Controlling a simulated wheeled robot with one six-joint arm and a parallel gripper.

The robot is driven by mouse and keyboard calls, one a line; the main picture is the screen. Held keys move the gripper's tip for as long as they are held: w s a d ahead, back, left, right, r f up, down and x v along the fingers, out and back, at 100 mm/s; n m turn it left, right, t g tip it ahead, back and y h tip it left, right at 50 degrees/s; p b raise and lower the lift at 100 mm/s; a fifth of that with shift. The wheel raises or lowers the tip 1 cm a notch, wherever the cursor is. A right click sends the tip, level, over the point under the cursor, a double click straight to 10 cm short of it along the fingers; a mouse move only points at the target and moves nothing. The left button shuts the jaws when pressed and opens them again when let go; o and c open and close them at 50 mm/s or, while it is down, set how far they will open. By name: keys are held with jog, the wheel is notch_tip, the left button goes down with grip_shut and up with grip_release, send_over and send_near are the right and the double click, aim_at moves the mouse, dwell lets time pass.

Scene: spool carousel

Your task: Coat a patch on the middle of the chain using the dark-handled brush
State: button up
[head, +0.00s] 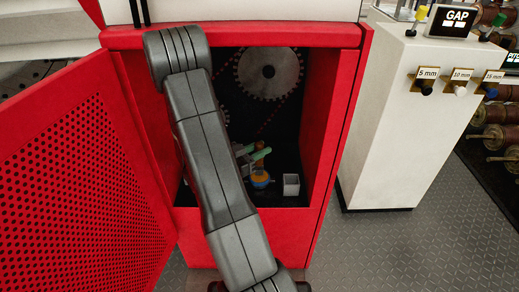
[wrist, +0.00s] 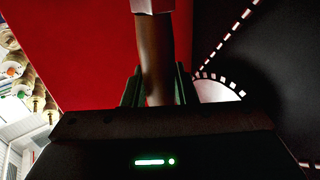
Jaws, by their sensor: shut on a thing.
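In the wrist view my gripper (wrist: 158,92) is shut on the brown handle of a brush (wrist: 153,60). A pale metal ferrule shows at the top edge, and the bristles are out of frame. The chain (wrist: 223,42) runs as a dashed line on the dark right side, apart from the brush in the picture. In the head view the chain (head: 271,119) shows as a faint reddish line below the large sprocket (head: 269,73). My arm covers part of the cabinet opening, and I cannot make out the brush there.
The red cabinet (head: 338,110) is open, its perforated door (head: 75,165) swung out left. On its floor are a green-handled item (head: 260,153), a blue and orange object (head: 260,180) and a small white container (head: 291,185). A white pedestal (head: 385,125) stands right; the floor before it is clear.

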aim_at(260, 142)
jog(key=shift+f+b, duration=0.3)
jog(key=shift+f, duration=0.25)
dwell(1.3)
notch_tip(260, 142, up, 7)
jog(key=p, duration=0.6)
jog(key=shift+r, duration=0.1)
dwell(0.7)
